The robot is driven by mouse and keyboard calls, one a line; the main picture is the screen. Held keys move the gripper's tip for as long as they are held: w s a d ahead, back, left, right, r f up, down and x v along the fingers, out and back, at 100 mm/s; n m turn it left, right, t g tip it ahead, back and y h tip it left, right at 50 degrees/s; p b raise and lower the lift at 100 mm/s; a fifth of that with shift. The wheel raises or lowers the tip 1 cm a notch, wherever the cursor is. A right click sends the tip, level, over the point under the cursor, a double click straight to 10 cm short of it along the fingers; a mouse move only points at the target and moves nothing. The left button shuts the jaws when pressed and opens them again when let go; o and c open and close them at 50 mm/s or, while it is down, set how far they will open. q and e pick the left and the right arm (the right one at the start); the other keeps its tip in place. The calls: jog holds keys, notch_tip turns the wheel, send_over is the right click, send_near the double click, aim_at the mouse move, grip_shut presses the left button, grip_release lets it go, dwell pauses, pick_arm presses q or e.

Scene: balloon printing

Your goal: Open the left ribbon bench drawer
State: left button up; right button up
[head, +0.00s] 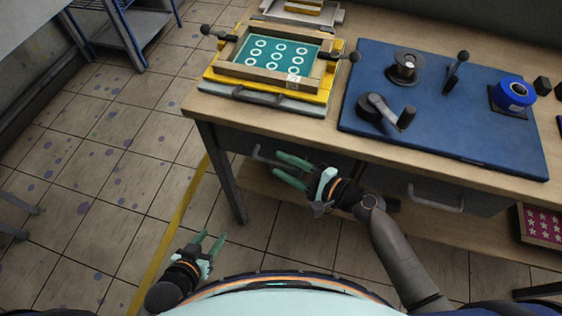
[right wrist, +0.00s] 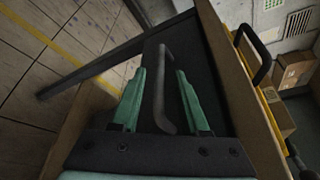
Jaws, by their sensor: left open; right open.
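The left drawer of the wooden bench is dark grey, and its front (head: 232,139) shows under the bench top at the left, seemingly closed. Its grey bar handle (head: 262,155) is partly hidden behind my right gripper (head: 281,170). In the right wrist view the handle (right wrist: 161,85) lies between the two green fingers of my right gripper (right wrist: 168,75), which are open around it with gaps visible. I cannot tell whether a finger touches it. My left gripper (head: 212,243) is open and empty, low over the floor, away from the bench.
The right drawer has its own handle (head: 436,199). On the bench top stand a yellow printing frame (head: 270,75) and a blue mat (head: 460,137) with a spool and tape. A dark bench leg (head: 222,175) stands left of the drawer.

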jog(key=shift+w+a+f, duration=0.15)
jog(key=shift+w+a, duration=0.2)
jog(key=shift+a, duration=0.2)
grip_shut()
dwell(1.1)
